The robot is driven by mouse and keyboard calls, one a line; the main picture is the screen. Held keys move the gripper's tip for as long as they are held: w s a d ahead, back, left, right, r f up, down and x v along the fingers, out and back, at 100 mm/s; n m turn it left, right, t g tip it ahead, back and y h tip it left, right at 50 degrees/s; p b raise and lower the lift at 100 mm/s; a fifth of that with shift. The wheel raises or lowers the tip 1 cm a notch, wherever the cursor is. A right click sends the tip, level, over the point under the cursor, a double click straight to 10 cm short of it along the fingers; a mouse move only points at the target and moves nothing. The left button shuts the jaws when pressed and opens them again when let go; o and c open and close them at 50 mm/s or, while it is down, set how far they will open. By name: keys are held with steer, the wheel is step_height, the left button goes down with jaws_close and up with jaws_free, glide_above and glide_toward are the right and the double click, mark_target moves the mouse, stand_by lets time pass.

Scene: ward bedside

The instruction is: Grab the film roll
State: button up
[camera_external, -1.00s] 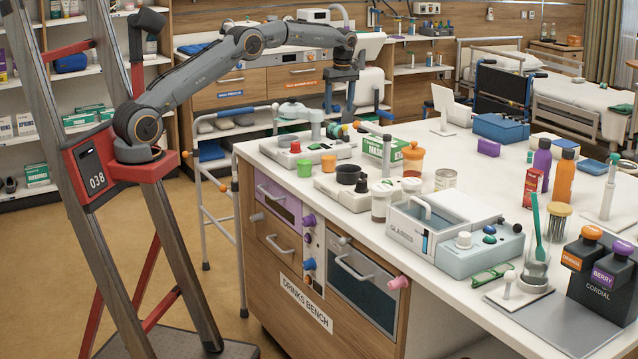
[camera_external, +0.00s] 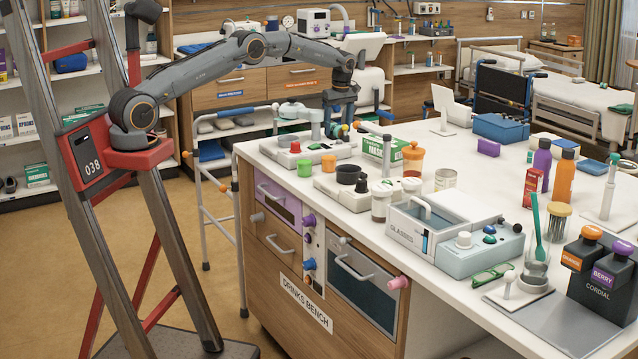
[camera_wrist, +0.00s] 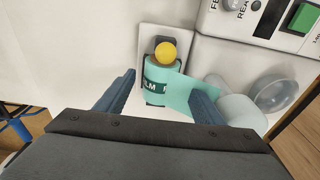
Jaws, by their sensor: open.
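The film roll (camera_wrist: 158,82) is teal-green with a dark label band and a yellow knob at one end. In the wrist view it lies on a white plate, with a loose teal sheet (camera_wrist: 193,90) hanging off to its right. My gripper (camera_wrist: 160,90) is open, with one blue-grey finger on each side of the roll. I cannot tell whether the fingers touch it. In the external view my gripper (camera_external: 340,127) is low over the far left of the bench, and the roll is mostly hidden there.
A white rounded part and a clear cup (camera_wrist: 274,92) lie right of the roll. A white device with a green button (camera_wrist: 303,18) stands at the upper right. The drinks bench (camera_external: 340,215) holds several jars and a glasses washer (camera_external: 400,226). Surface left of the roll is clear.

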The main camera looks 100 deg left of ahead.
steer(key=c, duration=1.2)
steer(key=shift+r, duration=0.15)
